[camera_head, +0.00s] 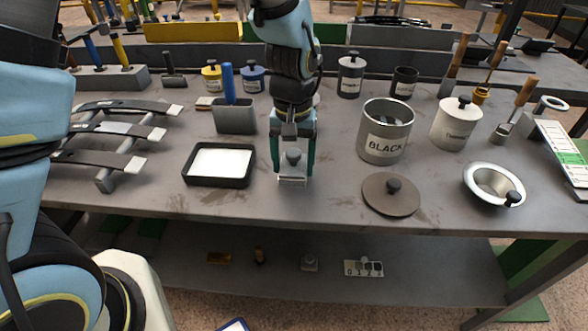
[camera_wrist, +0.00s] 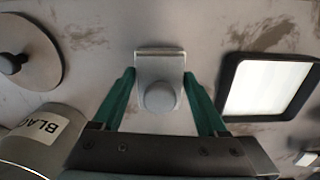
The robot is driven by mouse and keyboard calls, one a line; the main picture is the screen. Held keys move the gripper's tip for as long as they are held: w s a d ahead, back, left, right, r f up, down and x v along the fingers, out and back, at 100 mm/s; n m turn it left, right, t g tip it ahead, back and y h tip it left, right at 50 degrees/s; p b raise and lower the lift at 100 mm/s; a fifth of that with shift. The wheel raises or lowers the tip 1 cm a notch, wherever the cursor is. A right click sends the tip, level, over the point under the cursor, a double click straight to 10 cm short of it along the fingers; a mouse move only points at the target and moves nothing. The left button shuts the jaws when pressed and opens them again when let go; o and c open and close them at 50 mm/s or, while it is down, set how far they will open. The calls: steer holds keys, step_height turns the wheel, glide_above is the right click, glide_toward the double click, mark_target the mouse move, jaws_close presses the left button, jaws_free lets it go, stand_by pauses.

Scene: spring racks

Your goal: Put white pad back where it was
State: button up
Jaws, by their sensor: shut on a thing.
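The white pad (camera_head: 293,181) is a small pale, square-edged block with a round grey knob on it. My gripper (camera_head: 292,168) points down over the bench and is shut on it, one green finger on each side. In the wrist view the pad (camera_wrist: 160,62) sits between the fingertips of my gripper (camera_wrist: 159,80), knob toward the camera. I cannot tell whether its underside touches the bench. A black tray with a white inside (camera_head: 186,180) lies just left of the gripper, apart from it; the tray (camera_wrist: 228,98) is on the right in the wrist view.
A grey pot marked BLACK (camera_head: 386,128) and a round knobbed lid (camera_head: 391,196) stand to the right. A grey holder with a blue handle (camera_head: 235,117) is behind the tray. A rack of dark strips (camera_head: 105,180) is at left. The bench's front edge is close below the gripper.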

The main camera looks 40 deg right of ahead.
mark_target(293, 165)
steer(key=shift+f, duration=1.3)
steer(key=shift+f, duration=0.2)
steer(key=o, duration=1.1)
steer(key=shift+r, duration=0.15)
